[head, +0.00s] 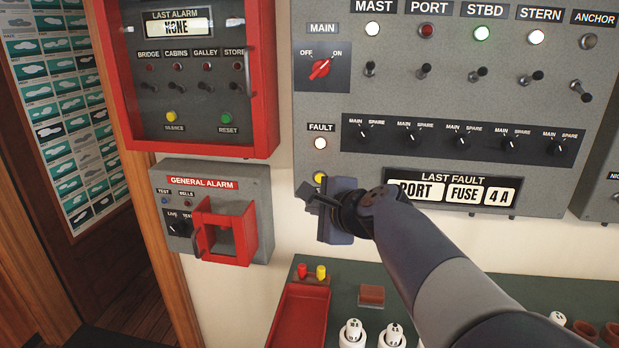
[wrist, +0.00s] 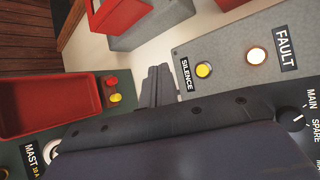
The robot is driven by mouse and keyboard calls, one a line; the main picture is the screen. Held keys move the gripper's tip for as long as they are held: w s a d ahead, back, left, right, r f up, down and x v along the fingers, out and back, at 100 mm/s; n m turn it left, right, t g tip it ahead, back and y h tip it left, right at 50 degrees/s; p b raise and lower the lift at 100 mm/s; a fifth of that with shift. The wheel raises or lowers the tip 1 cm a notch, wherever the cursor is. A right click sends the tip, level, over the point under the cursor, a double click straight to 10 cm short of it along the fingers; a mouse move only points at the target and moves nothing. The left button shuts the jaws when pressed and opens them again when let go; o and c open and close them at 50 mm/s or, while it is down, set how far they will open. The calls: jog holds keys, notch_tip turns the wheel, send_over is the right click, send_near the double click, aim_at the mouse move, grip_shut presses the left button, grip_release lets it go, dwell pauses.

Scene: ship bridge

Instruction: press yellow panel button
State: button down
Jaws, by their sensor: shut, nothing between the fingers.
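The yellow panel button (head: 320,178) sits on the large grey panel, below the lit FAULT lamp (head: 320,143). In the head view my gripper (head: 308,194) is just below and in front of it, partly covering that corner. In the wrist view the yellow button (wrist: 204,70) shows clear, with a SILENCE label beside it. My gripper (wrist: 158,85) is shut and empty there, its tips left of the button and apart from it in the picture. The depth gap to the panel is hard to tell. A second yellow SILENCE button (head: 171,116) is inside the red-framed alarm box.
The general alarm box (head: 262,172) with its red guard juts out left of my gripper. Switches and lamps cover the panel (head: 460,75) to the right. Below is a green counter (head: 345,280) with a red tray (head: 300,318), red and yellow pegs (head: 321,271), and white fuses (head: 352,333).

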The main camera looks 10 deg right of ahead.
jog(key=shift+w, duration=0.15)
jog(key=w+d, duration=0.3)
jog(key=w, duration=0.5)
jog(key=shift+d, duration=0.2)
dwell(1.9)
jog(key=shift+w+d, duration=0.15)
jog(key=shift+w, duration=0.15)
jog(key=shift+w+d, duration=0.15)
jog(key=shift+w, duration=0.25)
dwell(0.7)
dwell(0.3)
jog(key=shift+s+a, duration=0.3)
jog(key=shift+s, duration=0.45)
